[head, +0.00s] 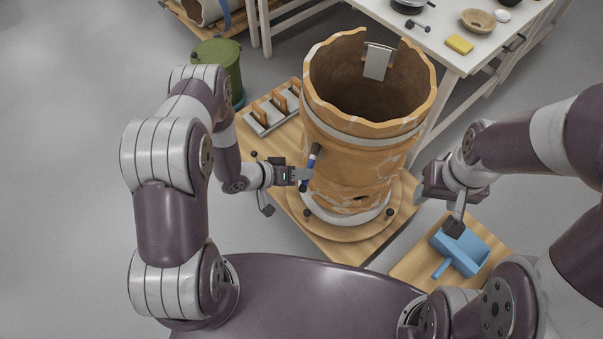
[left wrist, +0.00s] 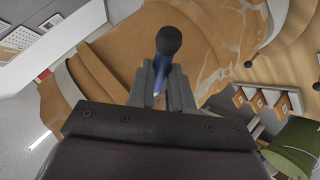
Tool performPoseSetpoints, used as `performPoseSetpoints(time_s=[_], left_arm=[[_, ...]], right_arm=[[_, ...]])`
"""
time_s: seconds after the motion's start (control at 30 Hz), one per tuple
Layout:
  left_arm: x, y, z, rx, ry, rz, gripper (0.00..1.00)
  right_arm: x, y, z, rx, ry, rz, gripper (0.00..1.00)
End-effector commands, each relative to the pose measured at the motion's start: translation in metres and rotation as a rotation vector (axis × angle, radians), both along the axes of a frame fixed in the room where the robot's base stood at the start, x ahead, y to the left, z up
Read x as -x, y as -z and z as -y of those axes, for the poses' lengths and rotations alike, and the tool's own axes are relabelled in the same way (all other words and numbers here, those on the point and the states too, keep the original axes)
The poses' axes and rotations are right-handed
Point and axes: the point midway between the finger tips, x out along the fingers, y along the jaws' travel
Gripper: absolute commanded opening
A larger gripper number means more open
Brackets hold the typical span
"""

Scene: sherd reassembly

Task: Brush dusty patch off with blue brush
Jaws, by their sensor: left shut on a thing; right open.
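A large tan pot (head: 355,165), rebuilt from sherds with pale seams, stands upright on a round wooden stand (head: 333,230). My left gripper (head: 305,176) is shut on the blue brush (head: 308,179) beside the pot's left side. The brush has a dark end pointing up, and it also shows between the fingers in the left wrist view (left wrist: 165,68). I cannot tell whether the brush touches the pot. I cannot make out a dusty patch for sure. My right gripper (head: 454,226) is open and empty, right of the pot and above the blue dustpan (head: 463,250).
A rack with sherds (head: 272,112) lies on the wooden board left of the pot. A green bin (head: 220,62) stands behind it. A white table (head: 450,45) with a yellow sponge (head: 459,44) and a bowl (head: 478,20) is at the back right. Open floor lies at the left.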

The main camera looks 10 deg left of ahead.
Motion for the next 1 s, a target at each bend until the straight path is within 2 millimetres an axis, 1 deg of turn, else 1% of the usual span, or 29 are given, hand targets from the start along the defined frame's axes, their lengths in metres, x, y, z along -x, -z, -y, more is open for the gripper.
performPoseSetpoints(time_s=[0.03,0.13,0.37,0.6,0.77,0.87,1.0], left_arm=[[0.000,0.011,0.000,0.000,0.000,0.000,0.00],[0.000,0.023,-0.001,0.000,0.000,0.001,0.00],[0.001,0.032,-0.001,0.000,0.000,0.001,0.00],[0.002,0.061,-0.002,0.000,0.001,0.001,0.00],[0.003,0.065,-0.002,0.000,0.000,0.000,0.00],[0.003,0.074,-0.002,0.000,0.001,-0.001,0.00],[0.002,0.092,-0.001,0.000,0.001,0.001,0.00]], right_arm=[[0.000,0.010,0.000,0.000,0.000,0.000,0.58],[0.000,0.019,0.000,0.000,0.000,0.000,0.58],[0.000,0.025,0.000,0.000,0.000,0.000,0.58],[0.000,0.047,0.000,0.000,0.000,0.000,0.58],[0.000,0.049,0.000,0.000,0.000,0.000,0.58],[0.000,0.057,0.000,0.000,0.000,0.000,0.58],[0.000,0.072,0.000,0.000,0.000,0.000,0.58]])
